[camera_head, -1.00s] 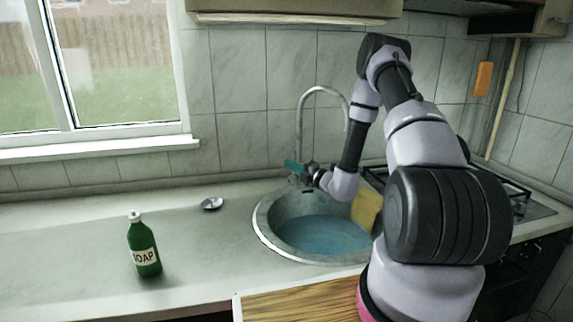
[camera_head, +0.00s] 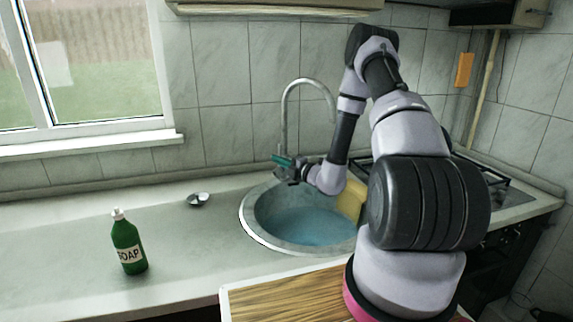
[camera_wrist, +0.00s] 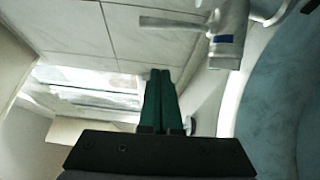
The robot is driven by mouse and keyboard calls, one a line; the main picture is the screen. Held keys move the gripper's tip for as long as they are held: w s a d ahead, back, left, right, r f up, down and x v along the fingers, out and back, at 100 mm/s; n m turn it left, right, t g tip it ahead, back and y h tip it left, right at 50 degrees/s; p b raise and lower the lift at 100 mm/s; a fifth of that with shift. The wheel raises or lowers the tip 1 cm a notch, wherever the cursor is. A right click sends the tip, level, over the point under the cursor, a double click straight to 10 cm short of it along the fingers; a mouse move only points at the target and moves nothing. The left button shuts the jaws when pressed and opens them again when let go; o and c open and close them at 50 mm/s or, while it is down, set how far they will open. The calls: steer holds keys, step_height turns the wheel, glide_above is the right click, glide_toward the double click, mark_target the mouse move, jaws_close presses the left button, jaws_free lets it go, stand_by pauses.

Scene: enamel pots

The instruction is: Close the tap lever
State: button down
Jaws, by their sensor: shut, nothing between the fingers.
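The grey metal tap (camera_head: 284,110) rises behind the sink, with its arched spout over the basin. In the wrist view the tap body (camera_wrist: 228,35) is at the top right, with a blue mark on it. Its lever (camera_wrist: 172,23) sticks out to the left from the body. In the head view my gripper (camera_head: 280,160) is at the tap's base and hides the lever. My gripper's green fingers (camera_wrist: 158,82) are shut and empty. In the wrist picture their tips appear below the lever, with a gap; I cannot tell the depth between them.
The round sink (camera_head: 250,226) holds bluish water, with a yellow item (camera_head: 351,200) at its right rim. A green soap bottle (camera_head: 128,244) and a small metal dish-like piece (camera_head: 198,199) are on the counter at left. A wooden board (camera_head: 285,298) is in front.

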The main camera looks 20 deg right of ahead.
mark_target(280, 151)
steer(key=w, duration=0.4)
steer(key=shift+d, duration=0.25)
steer(key=shift+w+d+r, duration=0.1)
steer(key=shift+w+d, duration=0.1)
steer(key=shift+d, duration=0.45)
steer(key=shift+w+d+r, duration=0.1)
steer(key=shift+w+d, duration=0.25)
steer(key=shift+d, duration=0.25)
